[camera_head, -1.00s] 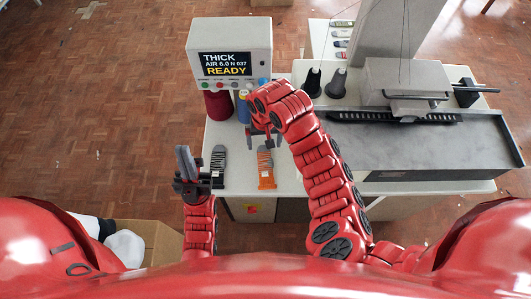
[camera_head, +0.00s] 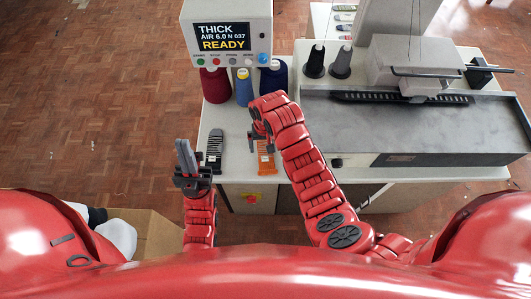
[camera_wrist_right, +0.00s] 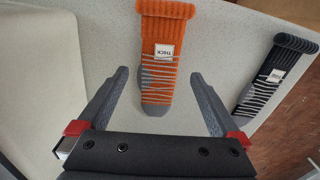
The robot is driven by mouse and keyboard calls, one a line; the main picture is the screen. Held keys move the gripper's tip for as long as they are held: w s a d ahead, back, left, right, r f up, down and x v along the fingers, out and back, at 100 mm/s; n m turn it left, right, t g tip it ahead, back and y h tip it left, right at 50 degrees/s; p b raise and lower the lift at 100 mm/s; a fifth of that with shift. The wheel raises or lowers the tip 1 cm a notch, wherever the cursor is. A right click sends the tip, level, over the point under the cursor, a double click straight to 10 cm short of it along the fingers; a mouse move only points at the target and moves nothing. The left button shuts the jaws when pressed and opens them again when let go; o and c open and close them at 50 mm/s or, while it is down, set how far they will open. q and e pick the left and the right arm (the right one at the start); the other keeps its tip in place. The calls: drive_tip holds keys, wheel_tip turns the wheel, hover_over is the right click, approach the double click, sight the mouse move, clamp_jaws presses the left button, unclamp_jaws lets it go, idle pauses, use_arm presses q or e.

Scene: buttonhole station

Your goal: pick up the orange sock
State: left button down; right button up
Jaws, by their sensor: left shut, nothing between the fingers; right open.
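The orange sock (camera_head: 266,160) lies flat on the pale table (camera_head: 235,150) near its front edge, partly covered by my right arm in the head view. The right wrist view shows the sock (camera_wrist_right: 165,45) with orange ribbing, grey stripes, a grey toe and a white label. My right gripper (camera_wrist_right: 164,98) is open and empty, its two fingers either side of the line of the sock, the grey toe between their tips. In the head view my right gripper (camera_head: 260,140) is over the sock. My left gripper (camera_head: 185,155) is shut and empty, left of the table.
A dark striped sock (camera_head: 214,150) lies left of the orange one; it also shows in the wrist view (camera_wrist_right: 268,80). Thread cones (camera_head: 243,88) and a display box (camera_head: 228,35) stand behind. A grey machine (camera_head: 400,125) fills the right. A carton (camera_head: 155,230) sits front left.

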drive_tip(key=shift+f+p, duration=0.45)
drive_tip(key=shift+f, duration=1.05)
drive_tip(key=c, duration=1.1)
drive_tip(key=shift+r, duration=0.15)
